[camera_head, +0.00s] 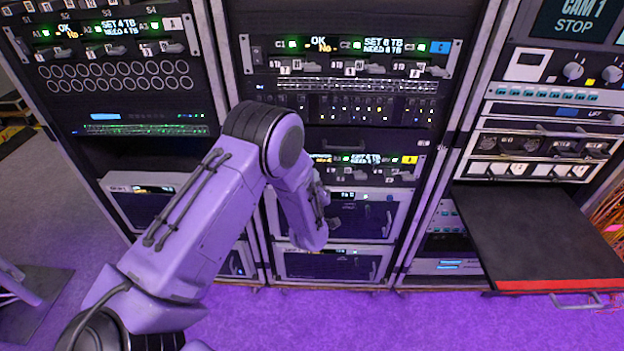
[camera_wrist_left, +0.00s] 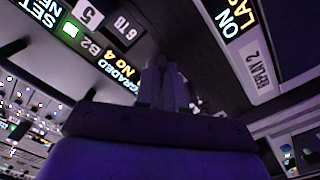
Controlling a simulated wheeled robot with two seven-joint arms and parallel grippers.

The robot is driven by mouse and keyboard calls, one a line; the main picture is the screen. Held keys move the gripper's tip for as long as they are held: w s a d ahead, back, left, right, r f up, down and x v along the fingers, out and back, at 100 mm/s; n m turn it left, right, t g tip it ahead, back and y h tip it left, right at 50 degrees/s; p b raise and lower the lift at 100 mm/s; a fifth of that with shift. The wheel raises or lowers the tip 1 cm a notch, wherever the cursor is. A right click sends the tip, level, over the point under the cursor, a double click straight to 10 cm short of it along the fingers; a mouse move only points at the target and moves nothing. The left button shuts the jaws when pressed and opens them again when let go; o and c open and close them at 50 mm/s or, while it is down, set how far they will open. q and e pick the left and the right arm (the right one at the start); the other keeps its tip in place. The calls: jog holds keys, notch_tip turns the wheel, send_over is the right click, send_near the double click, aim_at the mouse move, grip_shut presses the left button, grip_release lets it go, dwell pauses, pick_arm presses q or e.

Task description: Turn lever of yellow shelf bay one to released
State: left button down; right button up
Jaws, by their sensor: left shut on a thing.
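The yellow shelf (camera_head: 375,165), tagged with a yellow B label, sits in the middle rack in the head view. My left arm covers its left end, where bay one is. In the left wrist view my left gripper (camera_wrist_left: 165,85) is shut, its fingers up at the shelf front beside a lit display (camera_wrist_left: 118,76) reading "DEGRADED No 4". The B2 label (camera_wrist_left: 92,46) and a "6 TB" tag are nearby. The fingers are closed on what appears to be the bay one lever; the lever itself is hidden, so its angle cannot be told. My right gripper is not in view.
The blue-tagged C shelf (camera_head: 350,55) is above, with several levers. A panel tagged "REPLAY 2" (camera_wrist_left: 252,66) lies close to the gripper. A black pull-out tray (camera_head: 535,235) with a red edge juts out at right. Purple floor is clear in front.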

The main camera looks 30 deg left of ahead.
pick_arm(q)
jog(key=shift+m, duration=3.8)
jog(key=shift+f, duration=0.1)
jog(key=c, duration=1.2)
grip_release()
jog(key=shift+c, duration=0.2)
jog(key=shift+s+d, duration=0.1)
jog(key=b+v, duration=0.1)
jog(key=v, duration=0.9)
jog(key=shift+s, duration=0.15)
